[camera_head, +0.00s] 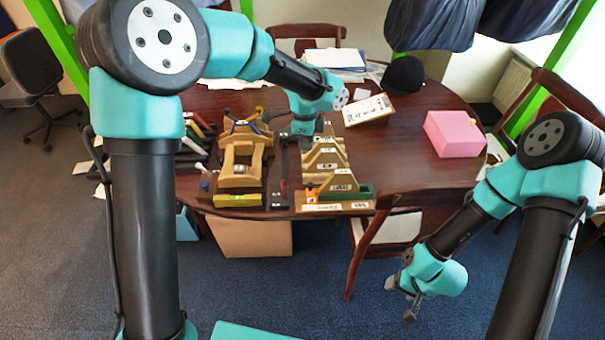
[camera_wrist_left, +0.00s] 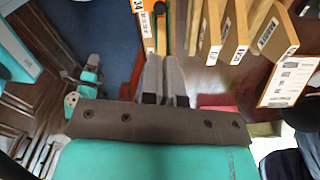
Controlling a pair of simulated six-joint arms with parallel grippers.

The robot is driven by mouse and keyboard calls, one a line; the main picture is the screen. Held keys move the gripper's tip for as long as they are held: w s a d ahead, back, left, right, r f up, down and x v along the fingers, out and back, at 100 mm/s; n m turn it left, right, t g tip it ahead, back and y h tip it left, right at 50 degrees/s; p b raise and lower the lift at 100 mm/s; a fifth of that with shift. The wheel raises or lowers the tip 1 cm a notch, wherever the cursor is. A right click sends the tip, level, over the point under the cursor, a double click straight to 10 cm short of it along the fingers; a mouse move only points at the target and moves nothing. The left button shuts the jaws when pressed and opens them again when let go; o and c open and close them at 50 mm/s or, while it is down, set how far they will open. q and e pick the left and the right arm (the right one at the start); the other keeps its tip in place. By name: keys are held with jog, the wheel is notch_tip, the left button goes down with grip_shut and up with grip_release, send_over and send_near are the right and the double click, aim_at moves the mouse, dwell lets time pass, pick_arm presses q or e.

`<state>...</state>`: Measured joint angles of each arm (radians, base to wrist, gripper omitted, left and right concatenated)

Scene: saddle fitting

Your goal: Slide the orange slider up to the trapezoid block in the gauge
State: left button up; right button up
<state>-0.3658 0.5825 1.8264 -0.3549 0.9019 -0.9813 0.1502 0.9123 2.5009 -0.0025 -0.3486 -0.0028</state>
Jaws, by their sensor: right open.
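The orange slider (camera_head: 312,195) stands at the left end of the gauge's green part (camera_head: 362,194), near the table's front edge. A labelled wooden trapezoid block (camera_head: 342,182) stands at the gauge, just right of the slider; I cannot tell whether they touch. An orange part with a label (camera_wrist_left: 148,28) shows at the top of the left wrist view. My right gripper (camera_head: 400,300) is open and empty, low over the floor.
More labelled wooden trapezoids (camera_head: 325,165) stand in a row behind the gauge. A wooden frame (camera_head: 238,178) with a yellow-green front piece lies to its left. Table right of the gauge is mostly clear.

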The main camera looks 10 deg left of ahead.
pick_arm(q)
jog(key=n, duration=0.2)
jog(key=a+n, duration=0.1)
jog(key=n, duration=0.1)
jog(key=shift+w+a+f, duration=0.1)
jog(key=shift+w+f, duration=0.05)
jog(key=shift+f, duration=0.2)
grip_shut()
jog(key=a+f+n+h, duration=0.1)
jog(key=a+f+n, duration=0.1)
jog(key=n, duration=1.2)
jog(key=w+a+f+n+h, duration=0.1)
jog(key=a+n, duration=0.4)
jog(key=n, duration=1)
jog(key=shift+w+f+n+h, duration=0.3)
jog(key=shift+f+h, duration=0.2)
jog(key=shift+f, duration=0.2)
send_near(313, 196)
jog(key=w+f, duration=0.1)
jog(key=a+f, duration=0.1)
jog(key=f, duration=0.1)
jog(key=w+a+f, duration=0.1)
jog(key=shift+w+a+f, duration=0.15)
jog(key=shift+w+a, duration=0.1)
jog(key=shift+w, duration=0.15)
jog(key=shift+s+d+f, duration=0.1)
jog(key=shift+s+d, duration=0.05)
jog(key=shift+d, duration=0.55)
